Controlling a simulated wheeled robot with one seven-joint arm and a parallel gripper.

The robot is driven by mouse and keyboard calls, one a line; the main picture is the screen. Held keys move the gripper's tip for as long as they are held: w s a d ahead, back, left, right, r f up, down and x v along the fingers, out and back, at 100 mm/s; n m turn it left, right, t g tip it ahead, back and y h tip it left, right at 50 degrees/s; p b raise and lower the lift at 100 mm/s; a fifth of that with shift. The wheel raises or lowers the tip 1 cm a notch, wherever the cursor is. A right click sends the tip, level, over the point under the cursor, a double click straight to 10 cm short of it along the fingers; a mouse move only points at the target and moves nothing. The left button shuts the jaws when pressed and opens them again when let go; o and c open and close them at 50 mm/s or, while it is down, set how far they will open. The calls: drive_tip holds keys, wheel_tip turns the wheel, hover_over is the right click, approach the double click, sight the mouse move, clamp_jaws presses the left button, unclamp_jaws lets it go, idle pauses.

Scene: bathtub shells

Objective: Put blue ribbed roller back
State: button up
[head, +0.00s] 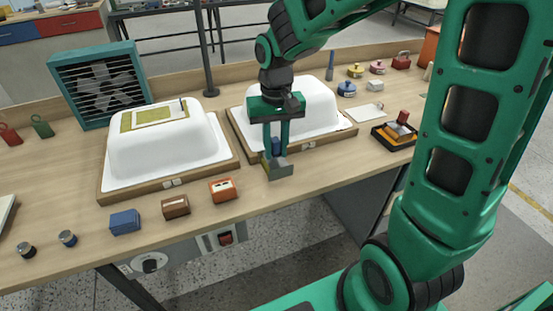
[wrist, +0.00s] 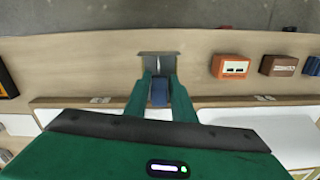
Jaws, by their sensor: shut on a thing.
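My gripper (head: 276,155) is shut on the blue ribbed roller (head: 276,146), near the front edge of the table. The roller also shows in the wrist view (wrist: 159,92), as a dark blue block between the two green fingers; its ribs are too small to make out. A grey metal bracket (head: 281,172) is right at the fingertips, below the roller in the head view. It also shows in the wrist view (wrist: 158,62), just beyond the fingertips. I cannot tell whether the roller touches the bracket.
Two white tub shells (head: 160,150) (head: 310,108) sit on wooden bases; the right one is close behind my gripper. An orange box (head: 222,190), a brown box (head: 175,206) and a blue block (head: 125,222) line the front edge. A black tray (head: 380,138) is to the right.

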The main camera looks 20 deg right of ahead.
sight(278, 159)
drive_tip(key=shift+s+d+f, duration=0.1)
drive_tip(key=shift+d+f, duration=0.2)
drive_tip(key=shift+f, duration=1.9)
drive_tip(key=shift+f, duration=0.1)
drive_tip(key=o, duration=1)
drive_tip(key=shift+c, duration=0.2)
wheel_tip(278, 159, up, 12)
drive_tip(key=shift+r, duration=0.15)
drive_tip(key=s+d+f+m, duration=0.1)
drive_tip(key=s+d+m, duration=0.1)
drive_tip(key=s+d, duration=0.6)
drive_tip(key=s+d+f+m, duration=0.2)
drive_tip(key=s+d, duration=0.7)
drive_tip(key=s, duration=0.6)
drive_tip(key=shift+d+f+m, duration=0.25)
drive_tip(key=shift+m, duration=0.05)
